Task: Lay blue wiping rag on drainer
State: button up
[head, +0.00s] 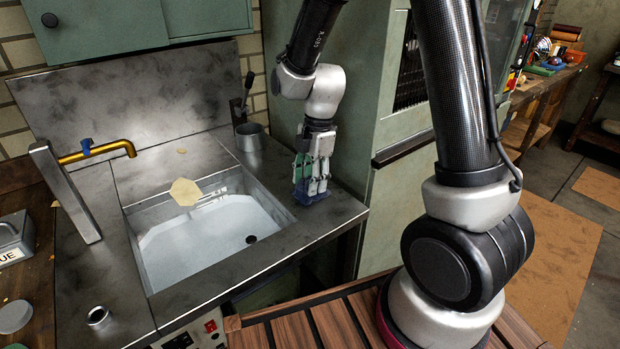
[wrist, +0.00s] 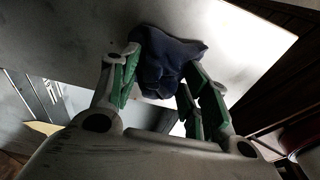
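The dark blue wiping rag (head: 311,195) is a crumpled bundle at the metal counter strip (head: 340,211) right of the sink. It appears to touch the counter. My gripper (head: 313,186) points down at it from above. In the wrist view, the rag (wrist: 168,62) bunches between my two green-padded fingers (wrist: 162,66), with a fingertip close to each side. I cannot tell whether the fingers press on it or stand slightly apart. No separate drainer rack shows; the flat metal surface borders the sink.
A metal cup (head: 250,137) stands at the back right of the counter. A green cabinet (head: 360,100) rises close behind my arm. The counter's front right edge is near.

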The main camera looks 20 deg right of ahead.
notch_tip(320, 180, up, 12)
jog(key=d, duration=0.2)
jog(key=s+d+r+m+t, duration=0.1)
jog(key=s+d+r+m, duration=0.2)
jog(key=s+m, duration=0.3)
jog(key=s+d+r+m+t+h, duration=0.1)
jog(key=s+d+r+m+t, duration=0.1)
jog(key=s+d+m, duration=0.3)
jog(key=s+d+r+m+t, duration=0.1)
jog(key=s+d+r+m, duration=0.3)
jog(key=s+m, duration=0.4)
jog(key=m, duration=0.2)
jog(key=shift+d+r+m+t+h, duration=0.25)
jog(key=shift+d+m+t+h, duration=0.05)
jog(key=shift+d+t+h, duration=0.1)
